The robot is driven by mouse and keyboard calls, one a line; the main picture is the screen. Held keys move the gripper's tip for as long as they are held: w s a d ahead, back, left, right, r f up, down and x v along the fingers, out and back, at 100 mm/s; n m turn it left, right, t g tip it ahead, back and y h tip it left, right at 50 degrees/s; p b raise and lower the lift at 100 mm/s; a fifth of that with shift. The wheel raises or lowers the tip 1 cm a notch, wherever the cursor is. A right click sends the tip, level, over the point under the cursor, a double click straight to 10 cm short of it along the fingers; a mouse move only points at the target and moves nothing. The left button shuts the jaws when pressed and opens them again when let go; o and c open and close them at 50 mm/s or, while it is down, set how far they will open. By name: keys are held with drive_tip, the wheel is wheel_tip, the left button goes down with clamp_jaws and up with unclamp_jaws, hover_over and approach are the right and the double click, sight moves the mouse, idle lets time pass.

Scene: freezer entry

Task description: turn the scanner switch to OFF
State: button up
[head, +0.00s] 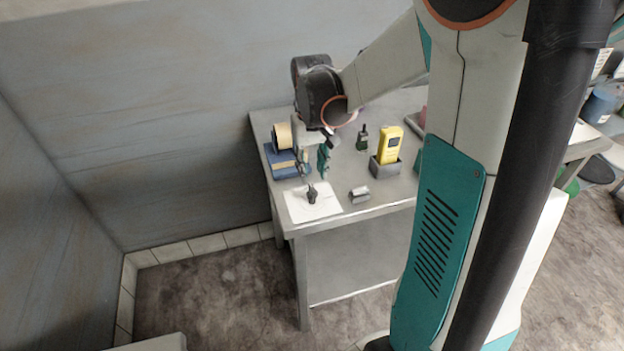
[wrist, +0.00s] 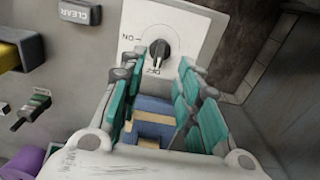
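The scanner switch is a black rotary knob (head: 312,195) on a white plate (head: 329,208) near the table's front left corner. In the wrist view the knob (wrist: 159,50) sits beyond my fingertips, with ON lettering to its left and OFF lettering just below it. Its handle lies roughly up and down in that picture; which label it marks I cannot tell for sure. My gripper (head: 312,160) hangs above the table behind the knob. In the wrist view its teal fingers (wrist: 157,88) are apart and empty, not touching the knob.
A blue box (head: 283,160) with a tan roll (head: 281,136) stands behind the plate. A yellow device (head: 389,145) in a grey holder (head: 386,169), a dark handheld device (head: 362,139) and a grey CLEAR block (head: 359,194) are to the right. Walls stand behind and left of the table.

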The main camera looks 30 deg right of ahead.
sight(312, 188)
wheel_tip(312, 188, up, 6)
drive_tip(key=shift+f, duration=0.1)
idle(0.6)
